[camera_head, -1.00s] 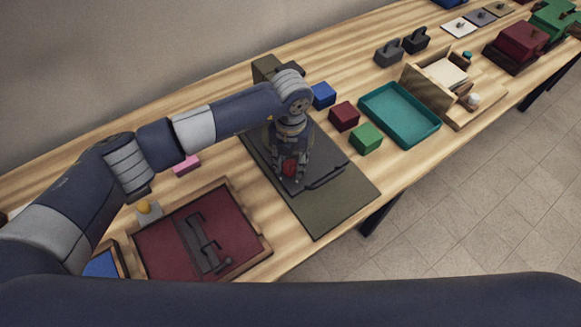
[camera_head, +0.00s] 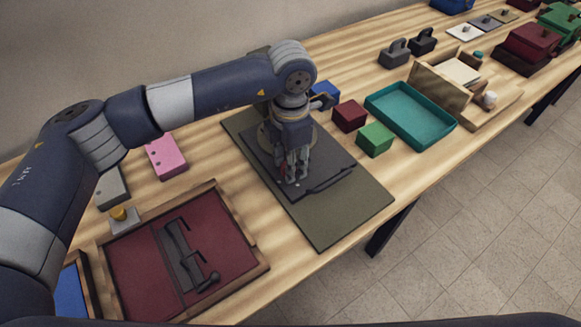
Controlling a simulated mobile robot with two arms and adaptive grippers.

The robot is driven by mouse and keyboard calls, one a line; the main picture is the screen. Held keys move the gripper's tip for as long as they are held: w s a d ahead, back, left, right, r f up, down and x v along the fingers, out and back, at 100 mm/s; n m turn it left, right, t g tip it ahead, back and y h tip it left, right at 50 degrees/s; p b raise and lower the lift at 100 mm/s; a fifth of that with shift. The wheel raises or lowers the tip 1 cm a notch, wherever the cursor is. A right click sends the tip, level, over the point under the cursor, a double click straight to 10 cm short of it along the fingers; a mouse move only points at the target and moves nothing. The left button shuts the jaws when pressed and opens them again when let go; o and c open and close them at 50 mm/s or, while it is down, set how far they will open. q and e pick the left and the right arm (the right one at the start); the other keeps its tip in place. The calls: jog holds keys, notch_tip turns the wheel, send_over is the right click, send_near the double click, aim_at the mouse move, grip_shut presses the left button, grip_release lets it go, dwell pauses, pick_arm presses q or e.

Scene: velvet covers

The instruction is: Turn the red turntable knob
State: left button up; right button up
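The turntable is a dark grey slab (camera_head: 330,165) with a thin black bar along its near right edge, lying on an olive mat (camera_head: 325,225). My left arm reaches in from the left, and its gripper (camera_head: 292,178) points down over the middle of the slab. Its fingers look close together, low over the slab. My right gripper is not in view.
Left of the mat are a framed dark red panel (camera_head: 235,260) with a black handle and a pink block (camera_head: 166,156). Right of it are blue, dark red (camera_head: 349,116) and green (camera_head: 375,139) cubes and a teal tray (camera_head: 440,134). The mat's near end is clear.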

pick_arm(q)
jog(key=shift+m, duration=0.4)
jog(key=o, duration=1.1)
jog(key=shift+c, duration=0.2)
notch_tip(320, 180, up, 12)
